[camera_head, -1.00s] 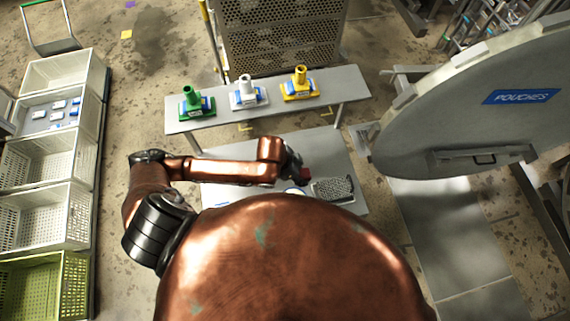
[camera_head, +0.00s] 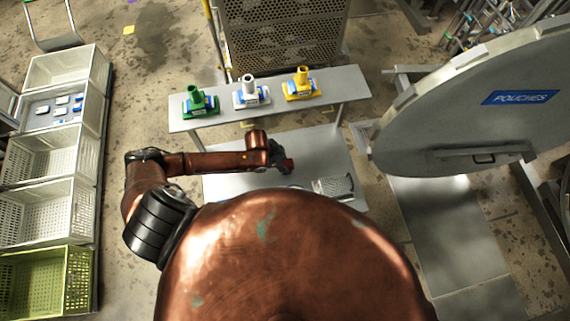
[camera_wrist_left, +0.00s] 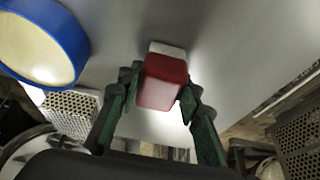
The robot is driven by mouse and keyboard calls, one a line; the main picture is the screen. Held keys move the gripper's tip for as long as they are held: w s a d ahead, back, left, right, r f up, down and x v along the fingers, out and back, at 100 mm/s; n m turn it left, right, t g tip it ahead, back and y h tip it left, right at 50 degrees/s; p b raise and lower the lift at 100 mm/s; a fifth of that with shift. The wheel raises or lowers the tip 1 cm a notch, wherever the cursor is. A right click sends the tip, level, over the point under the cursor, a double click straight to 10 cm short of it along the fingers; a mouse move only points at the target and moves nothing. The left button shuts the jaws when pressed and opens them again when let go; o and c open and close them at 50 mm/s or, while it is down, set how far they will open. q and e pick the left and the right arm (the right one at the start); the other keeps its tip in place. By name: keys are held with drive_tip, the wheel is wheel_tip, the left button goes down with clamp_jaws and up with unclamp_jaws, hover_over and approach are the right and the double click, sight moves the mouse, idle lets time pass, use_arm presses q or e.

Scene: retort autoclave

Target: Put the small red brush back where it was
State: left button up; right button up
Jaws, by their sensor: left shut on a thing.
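The small red brush (camera_wrist_left: 163,82) is a red block with a pale strip along its far edge. My left gripper (camera_wrist_left: 158,95) is shut on it, one dark green finger on each side. In the head view the left gripper (camera_head: 280,160) is over the grey table (camera_head: 235,185), with the red brush (camera_head: 288,166) at its tip. I cannot tell exactly how high the brush is above the table. My right gripper is not in view.
A perforated metal piece (camera_head: 335,187) and a blue-rimmed round thing (camera_wrist_left: 40,45) are near the gripper. Green (camera_head: 198,103), white (camera_head: 250,93) and yellow (camera_head: 301,85) items stand on the raised shelf (camera_head: 350,85). A large round door (camera_head: 470,110) is at right, crates (camera_head: 45,155) at left.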

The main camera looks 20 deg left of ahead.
use_arm(q)
drive_tip(key=shift+f, duration=0.1)
drive_tip(key=o, duration=1)
drive_tip(key=shift+b+v, duration=0.3)
drive_tip(key=shift+v, duration=3.55)
